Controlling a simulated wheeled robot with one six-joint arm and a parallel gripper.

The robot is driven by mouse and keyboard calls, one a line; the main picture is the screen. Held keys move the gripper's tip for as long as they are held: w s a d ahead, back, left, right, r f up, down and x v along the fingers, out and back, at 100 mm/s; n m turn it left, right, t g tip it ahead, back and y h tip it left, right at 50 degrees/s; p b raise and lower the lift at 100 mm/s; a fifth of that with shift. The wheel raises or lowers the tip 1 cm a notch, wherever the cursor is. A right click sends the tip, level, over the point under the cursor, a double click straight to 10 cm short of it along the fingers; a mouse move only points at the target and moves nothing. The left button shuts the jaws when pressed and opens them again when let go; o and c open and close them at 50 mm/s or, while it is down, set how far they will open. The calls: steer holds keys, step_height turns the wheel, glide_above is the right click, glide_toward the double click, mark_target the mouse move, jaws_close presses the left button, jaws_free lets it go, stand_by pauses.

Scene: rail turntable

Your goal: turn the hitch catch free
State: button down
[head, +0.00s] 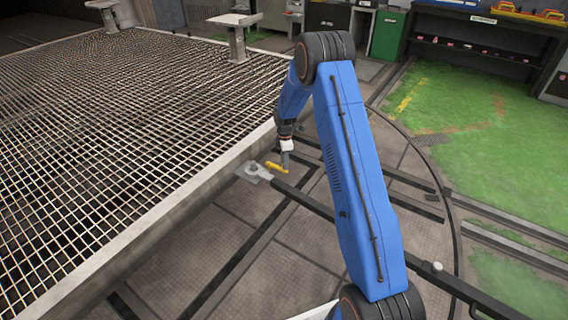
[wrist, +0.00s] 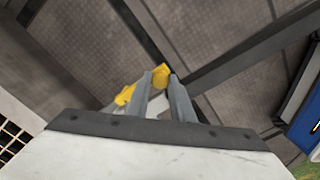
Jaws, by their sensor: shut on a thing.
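The hitch catch is a yellow lever (head: 276,168) at the edge of the mesh deck, on a small grey plate (head: 252,172) with a round pivot. My gripper (head: 285,163) reaches down to the lever's right end in the head view. In the wrist view my gripper (wrist: 160,85) has its two grey fingers close together, shut on the yellow lever (wrist: 125,95). One end of the lever shows beyond the fingertips and the other part shows to their left. The fingers hide the middle of the lever.
A large mesh deck (head: 110,110) with a pale rim fills the left. Dark rails (head: 305,203) cross the tiled floor by the catch. A green cabinet (head: 388,36) and a dark shelf bench (head: 480,45) stand at the back. The green floor at right is mostly clear.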

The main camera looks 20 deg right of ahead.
steer(key=shift+w, duration=0.1)
steer(key=c, duration=1.5)
jaws_free()
steer(key=shift+d, duration=0.1)
steer(key=shift+c, duration=0.2)
steer(key=shift+r, duration=0.1)
step_height(320, 180, up, 17)
steer(key=shift+r, duration=0.15)
